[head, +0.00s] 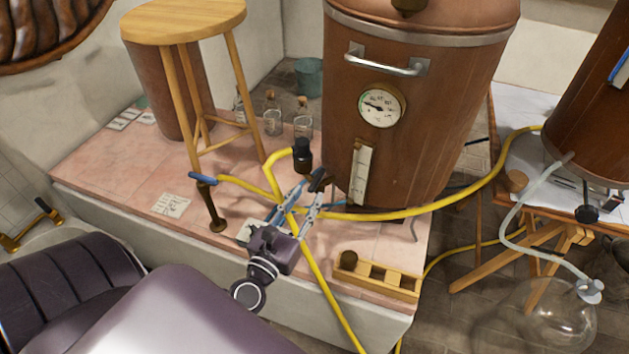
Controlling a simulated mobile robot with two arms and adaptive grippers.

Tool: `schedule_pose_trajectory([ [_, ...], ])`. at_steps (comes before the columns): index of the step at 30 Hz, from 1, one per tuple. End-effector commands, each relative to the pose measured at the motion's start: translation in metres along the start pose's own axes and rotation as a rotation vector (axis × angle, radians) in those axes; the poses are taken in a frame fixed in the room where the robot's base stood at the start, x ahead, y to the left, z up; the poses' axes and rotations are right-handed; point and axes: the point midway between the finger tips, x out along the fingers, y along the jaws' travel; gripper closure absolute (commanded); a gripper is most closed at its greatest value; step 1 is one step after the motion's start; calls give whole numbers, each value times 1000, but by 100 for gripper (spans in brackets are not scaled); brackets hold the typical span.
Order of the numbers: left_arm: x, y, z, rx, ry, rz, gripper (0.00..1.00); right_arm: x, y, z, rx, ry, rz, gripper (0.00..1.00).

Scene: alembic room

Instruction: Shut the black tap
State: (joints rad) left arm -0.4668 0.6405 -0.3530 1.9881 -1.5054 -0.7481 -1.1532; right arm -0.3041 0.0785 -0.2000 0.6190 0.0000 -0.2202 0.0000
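A black, cylindrical fitting (302,155) stands at the end of a yellow hose in front of the copper boiler (350,110). Just below and right of it is a small dark, handle-like piece (320,180) near the boiler's foot, partly hidden by my fingers. I cannot tell which of the two is the black tap's handle. My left gripper (309,189) is open, its fingers spread, with the fingertips near the dark piece. Whether they touch it is unclear. Another black tap-like knob (587,214) is on the right-hand vessel (595,120). My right gripper is not in view.
A yellow hose (400,214) crosses behind and under my gripper. A blue-handled tap on a dark post (211,205), a wooden stool (183,22) and glass jars (272,121) stand to the left. A wooden rack (376,276) lies at the platform's front right. Pink tiles (120,165) are partly clear.

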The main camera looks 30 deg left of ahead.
Motion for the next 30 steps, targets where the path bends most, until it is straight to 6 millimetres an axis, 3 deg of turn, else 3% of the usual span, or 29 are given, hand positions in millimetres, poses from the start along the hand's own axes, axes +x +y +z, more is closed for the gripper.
schedule_pose_trajectory([
  [9,43,0,1,-3,0,2,70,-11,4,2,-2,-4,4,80],
  [22,53,0,0,-4,1,2,70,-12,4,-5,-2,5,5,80],
  [30,53,0,0,-4,1,2,97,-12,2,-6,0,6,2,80],
])
